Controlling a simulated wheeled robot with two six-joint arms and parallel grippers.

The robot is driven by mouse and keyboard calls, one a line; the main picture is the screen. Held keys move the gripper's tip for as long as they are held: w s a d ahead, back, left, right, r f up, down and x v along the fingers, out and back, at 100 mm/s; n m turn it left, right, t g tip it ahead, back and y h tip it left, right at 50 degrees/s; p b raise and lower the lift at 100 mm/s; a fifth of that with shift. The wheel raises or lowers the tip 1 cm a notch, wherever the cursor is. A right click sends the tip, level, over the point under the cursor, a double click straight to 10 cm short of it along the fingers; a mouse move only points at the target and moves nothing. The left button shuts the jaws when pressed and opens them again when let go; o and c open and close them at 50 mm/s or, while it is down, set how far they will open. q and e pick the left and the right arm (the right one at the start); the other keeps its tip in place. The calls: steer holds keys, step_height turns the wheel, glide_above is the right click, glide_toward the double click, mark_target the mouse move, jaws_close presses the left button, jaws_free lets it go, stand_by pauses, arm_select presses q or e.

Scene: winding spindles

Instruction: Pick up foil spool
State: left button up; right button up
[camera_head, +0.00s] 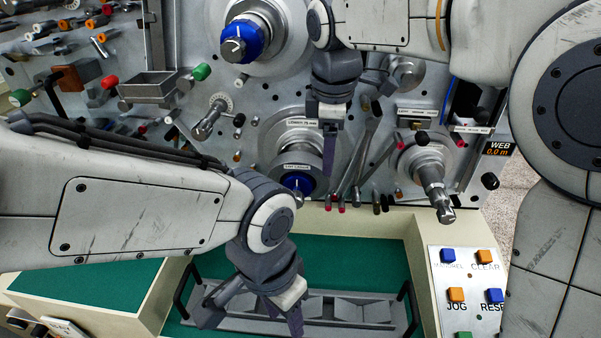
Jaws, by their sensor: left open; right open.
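I cannot make out a foil spool for certain. A grey cradle tray (345,326) with V-shaped rests and black side handles sits on the green surface at the bottom; the rests I can see look empty. My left gripper (251,316) is open over the tray's left part, hiding some of it. My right gripper (329,160) points down in front of the machine panel, near the lower blue-knobbed spindle (298,183); it is open, seen edge-on, with nothing visible between its fingers.
A large upper spindle (262,30) with a blue knob and a bare metal spindle (432,180) stick out of the panel. Rods, pegs and a small metal bin (148,86) crowd it. A button box (470,290) stands at right. Green surface (350,258) behind the tray is clear.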

mark_target(322, 181)
steer(key=f, duration=0.2)
steer(key=w+f, duration=0.1)
steer(key=f, duration=0.1)
steer(key=shift+f+p, duration=0.2)
steer(key=shift+p, duration=0.1)
steer(key=f, duration=0.1)
steer(key=f+p, duration=0.1)
steer(key=f, duration=0.1)
steer(key=w+f+p, duration=0.1)
steer(key=shift+a+f, duration=0.35)
steer(key=shift+a, duration=0.05)
steer(key=shift+w+f, duration=0.1)
steer(key=shift+f, duration=0.25)
jaws_close()
steer(key=shift+r, duration=0.15)
stand_by(0.3)
